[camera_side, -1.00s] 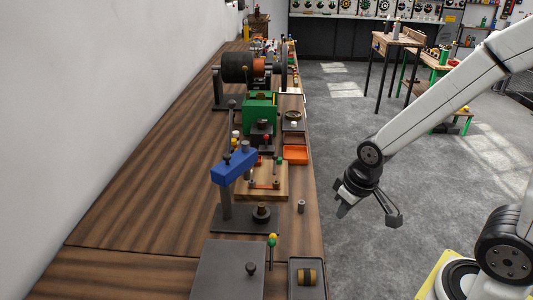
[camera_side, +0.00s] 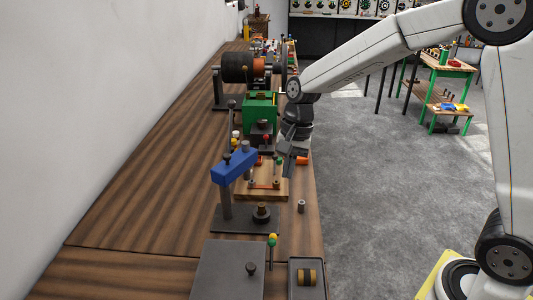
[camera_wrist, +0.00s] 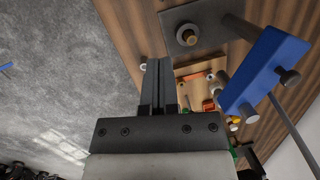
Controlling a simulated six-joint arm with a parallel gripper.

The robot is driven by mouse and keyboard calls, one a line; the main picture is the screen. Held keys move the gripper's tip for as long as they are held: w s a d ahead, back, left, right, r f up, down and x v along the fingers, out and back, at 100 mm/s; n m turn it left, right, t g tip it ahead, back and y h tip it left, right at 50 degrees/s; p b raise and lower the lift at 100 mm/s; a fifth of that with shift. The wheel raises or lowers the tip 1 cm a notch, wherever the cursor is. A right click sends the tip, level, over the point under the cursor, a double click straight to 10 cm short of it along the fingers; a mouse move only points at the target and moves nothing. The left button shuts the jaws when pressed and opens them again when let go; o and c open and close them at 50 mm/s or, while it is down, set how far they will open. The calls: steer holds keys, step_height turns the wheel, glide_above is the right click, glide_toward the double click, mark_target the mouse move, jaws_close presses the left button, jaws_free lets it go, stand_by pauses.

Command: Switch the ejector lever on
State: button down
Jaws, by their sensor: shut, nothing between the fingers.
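Several small levers stand on the bench, and I cannot tell for sure which is the ejector lever. One upright lever (camera_side: 272,241) with a yellow and green knob stands beside the grey plate at the front. A green-knobbed lever (camera_side: 279,160) stands on the wooden board (camera_side: 262,193), and a red-knobbed lever (camera_side: 266,139) stands behind it.
A blue-headed press (camera_side: 233,167) with a dark base stands left of my gripper; its head also shows in the wrist view (camera_wrist: 262,70). A green block (camera_side: 259,108) and a dark drum (camera_side: 238,68) stand farther back. A small grey cylinder (camera_side: 301,206) is near the bench edge.

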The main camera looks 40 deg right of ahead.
steer(key=shift+w, duration=0.1)
steer(key=shift+a+f, duration=0.1)
glide_toward(273, 237)
steer(key=w+d+f, duration=0.3)
steer(key=f, duration=0.2)
steer(key=shift+s+a+f, duration=0.45)
steer(key=shift+a+f, duration=0.15)
steer(key=shift+a, duration=0.1)
steer(key=shift+s+a+f, duration=0.45)
steer(key=shift+a+f, duration=0.15)
steer(key=shift+a, duration=0.1)
